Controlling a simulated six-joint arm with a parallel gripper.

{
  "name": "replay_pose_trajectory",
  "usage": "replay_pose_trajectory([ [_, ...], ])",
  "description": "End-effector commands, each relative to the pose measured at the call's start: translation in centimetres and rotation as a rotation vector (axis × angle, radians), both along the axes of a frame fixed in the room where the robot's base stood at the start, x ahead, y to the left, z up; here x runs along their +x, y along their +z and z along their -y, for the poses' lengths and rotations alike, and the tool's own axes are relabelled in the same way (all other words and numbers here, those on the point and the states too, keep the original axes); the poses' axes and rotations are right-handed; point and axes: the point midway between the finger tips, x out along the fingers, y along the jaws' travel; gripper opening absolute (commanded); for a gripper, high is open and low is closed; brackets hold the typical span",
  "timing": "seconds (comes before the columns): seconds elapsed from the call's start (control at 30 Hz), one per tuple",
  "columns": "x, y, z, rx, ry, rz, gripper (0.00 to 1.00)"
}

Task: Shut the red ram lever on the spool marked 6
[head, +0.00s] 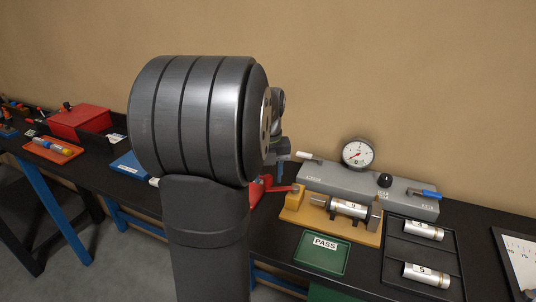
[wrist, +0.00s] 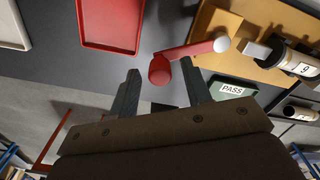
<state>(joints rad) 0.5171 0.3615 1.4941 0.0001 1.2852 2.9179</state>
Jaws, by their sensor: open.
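The red ram lever (wrist: 187,52) runs from a pale pivot on the yellow fixture (wrist: 235,22) out to a round red knob at its left end. In the head view the lever (head: 277,189) shows at the fixture's left side, partly hidden by my arm. The fixture holds a metal spool (wrist: 296,63), also in the head view (head: 349,208); its mark looks like a 9 or a turned 6. My gripper (wrist: 159,74) is open, its fingertips on either side of the knob in the wrist view. Whether they touch it, I cannot tell.
A green PASS tray (head: 320,269) lies before the fixture. A grey box (head: 330,178) with a gauge (head: 358,153) and a blue-handled valve (head: 424,193) stands behind. A black rack at right holds spools 4 (head: 423,231) and 5 (head: 427,275). A red tray (wrist: 110,47) lies beyond my fingers.

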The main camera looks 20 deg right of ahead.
Motion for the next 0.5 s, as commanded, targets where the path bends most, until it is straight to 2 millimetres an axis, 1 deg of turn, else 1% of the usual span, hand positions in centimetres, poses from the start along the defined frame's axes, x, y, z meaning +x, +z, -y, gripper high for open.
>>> replay_pose_trajectory([
  [0.17, 0.1, 3.1, 0.0, -0.002, 0.0, 0.004, 0.44],
  [0.5, 0.0, 11.5, 0.0, -0.003, 0.0, 0.005, 0.44],
])
